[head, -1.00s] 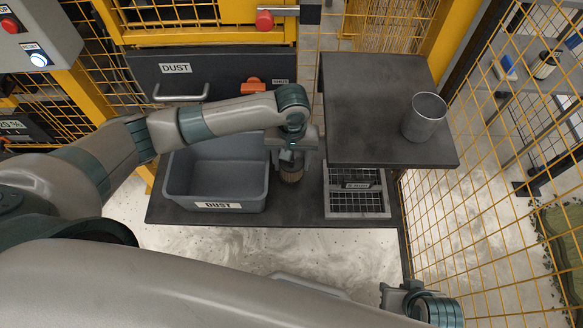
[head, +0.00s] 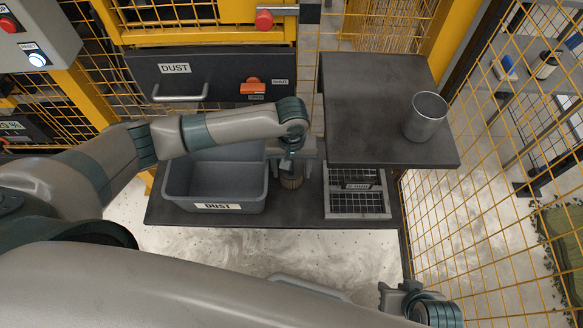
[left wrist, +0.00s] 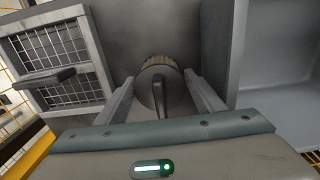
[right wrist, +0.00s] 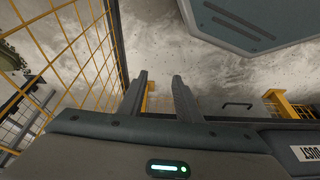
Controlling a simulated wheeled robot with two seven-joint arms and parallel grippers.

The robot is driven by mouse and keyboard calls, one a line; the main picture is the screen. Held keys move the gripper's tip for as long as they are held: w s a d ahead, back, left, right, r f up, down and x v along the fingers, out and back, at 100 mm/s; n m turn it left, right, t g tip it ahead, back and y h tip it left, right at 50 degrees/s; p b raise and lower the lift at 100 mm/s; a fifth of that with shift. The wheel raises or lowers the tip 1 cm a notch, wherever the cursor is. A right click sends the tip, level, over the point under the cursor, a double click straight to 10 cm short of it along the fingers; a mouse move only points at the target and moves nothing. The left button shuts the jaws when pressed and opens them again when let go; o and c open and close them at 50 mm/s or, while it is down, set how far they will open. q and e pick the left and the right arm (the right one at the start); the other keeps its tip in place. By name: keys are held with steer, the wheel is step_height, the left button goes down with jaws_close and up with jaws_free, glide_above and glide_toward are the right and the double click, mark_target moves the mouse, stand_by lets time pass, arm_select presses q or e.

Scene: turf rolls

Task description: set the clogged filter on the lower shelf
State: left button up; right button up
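The clogged filter (head: 292,183) is a small round cylinder with tan pleats and a grey cap. It appears to stand upright on the dark lower shelf (head: 292,216), between the grey bin and a gridded panel. In the left wrist view the filter (left wrist: 158,68) shows its pleated rim and a bar handle on its cap. My left gripper (left wrist: 159,82) is open, one finger on each side of the filter, with gaps visible. In the head view my left wrist partly hides the filter. My right gripper (right wrist: 159,78) is open and empty, over the floor away from the shelf.
The upper shelf (head: 370,100) overhangs on the right and carries a metal canister (head: 425,118). Yellow mesh fencing (head: 480,200) borders the right.

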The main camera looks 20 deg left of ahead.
steer(key=shift+f, duration=0.1)
arm_select(q)
steer(key=shift+r, duration=0.55)
step_height(320, 180, up, 10)
steer(key=shift+r+p, duration=0.1)
steer(key=shift+p, duration=0.85)
steer(key=shift+r, duration=0.45)
arm_select(e)
steer(key=shift+s+d+f+g+h, duration=0.15)
steer(key=shift+d+f+g, duration=0.15)
steer(key=shift+d, duration=0.2)
steer(key=shift+s+d+f+g+h, duration=0.1)
steer(key=shift+d+f+g+h, duration=0.1)
steer(key=shift+d+f, duration=0.25)
steer(key=shift+s+r, duration=0.1)
arm_select(q)
steer(key=shift+o, duration=0.7)
